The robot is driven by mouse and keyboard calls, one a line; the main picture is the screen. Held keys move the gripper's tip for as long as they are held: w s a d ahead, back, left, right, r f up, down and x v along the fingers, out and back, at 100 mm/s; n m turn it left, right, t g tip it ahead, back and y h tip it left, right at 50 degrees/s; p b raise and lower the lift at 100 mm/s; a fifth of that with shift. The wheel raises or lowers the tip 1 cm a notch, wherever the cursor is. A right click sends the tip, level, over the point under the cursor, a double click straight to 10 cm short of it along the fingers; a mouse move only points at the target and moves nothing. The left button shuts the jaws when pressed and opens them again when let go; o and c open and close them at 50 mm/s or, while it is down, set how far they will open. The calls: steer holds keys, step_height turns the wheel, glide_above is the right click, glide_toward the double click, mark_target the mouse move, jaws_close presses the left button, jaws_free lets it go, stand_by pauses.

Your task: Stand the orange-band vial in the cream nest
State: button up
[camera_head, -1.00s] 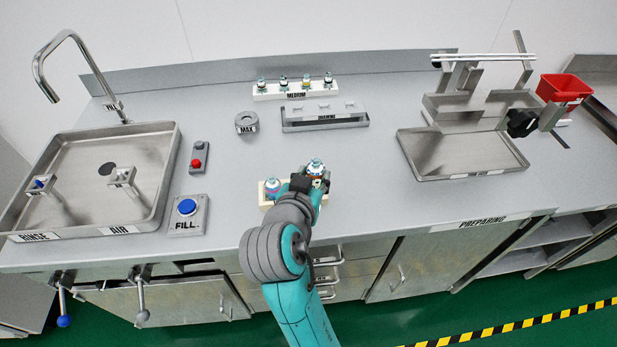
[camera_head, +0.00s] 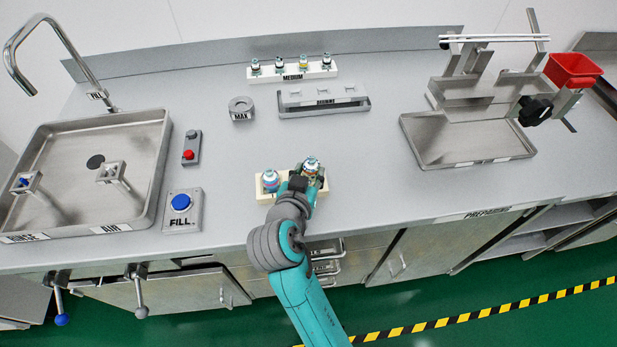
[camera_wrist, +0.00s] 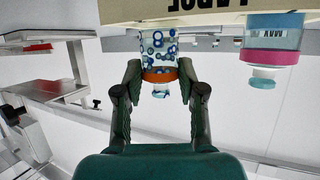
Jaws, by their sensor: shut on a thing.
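The orange-band vial (camera_wrist: 158,50) is clear with blue ring-like spots, an orange band and a pale cap. It stands between the fingers of my gripper (camera_wrist: 160,72), which is shut on it. In the head view the vial (camera_head: 311,165) is upright at the right part of the cream nest (camera_head: 265,197), and my gripper (camera_head: 303,182) covers much of that side. In the wrist view, which is upside down, the cream nest (camera_wrist: 215,10) hides the vial's base. I cannot tell whether the base is seated. A pink-band vial (camera_wrist: 270,52) stands in the nest's left part.
A fill button box (camera_head: 182,209) and a sink (camera_head: 90,170) lie to the left. Behind are a grey ring block (camera_head: 241,109), a metal rack (camera_head: 323,100) and a white rack (camera_head: 290,74) with several vials. The counter right of the nest is clear up to a metal tray (camera_head: 465,140).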

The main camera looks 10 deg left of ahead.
steer(key=shift+f, duration=1)
steer(key=shift+f, duration=0.1)
steer(key=o, duration=1.1)
steer(key=shift+o, duration=0.2)
steer(key=v, duration=1.2)
steer(key=shift+s, duration=0.1)
